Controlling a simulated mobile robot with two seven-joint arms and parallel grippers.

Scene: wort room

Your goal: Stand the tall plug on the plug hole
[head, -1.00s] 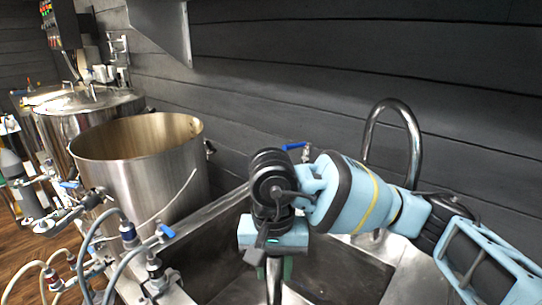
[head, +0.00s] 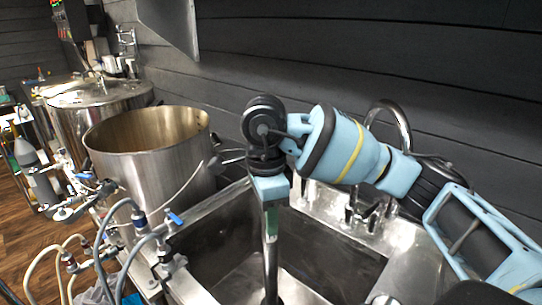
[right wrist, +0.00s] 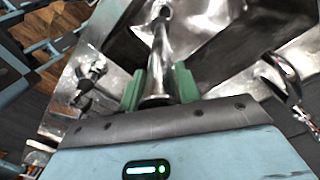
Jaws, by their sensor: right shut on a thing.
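The tall plug is a long shiny metal tube (head: 270,262). It hangs nearly upright below my right gripper (head: 270,215), over the sink basin in the head view. In the right wrist view the tube (right wrist: 159,55) runs between the green fingers of my right gripper (right wrist: 159,88), which are shut on it near its upper end. The tube's far end lies near the top edge of that view. I cannot make out the plug hole, nor whether the tube touches the sink floor. My left gripper is not in view.
The steel sink (head: 205,262) has a rim around its basin and a curved tap (head: 388,112) behind my right arm. A large open steel pot (head: 150,165) stands to the left. Hoses and valves (head: 150,240) crowd the sink's left side. A dark plank wall runs behind.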

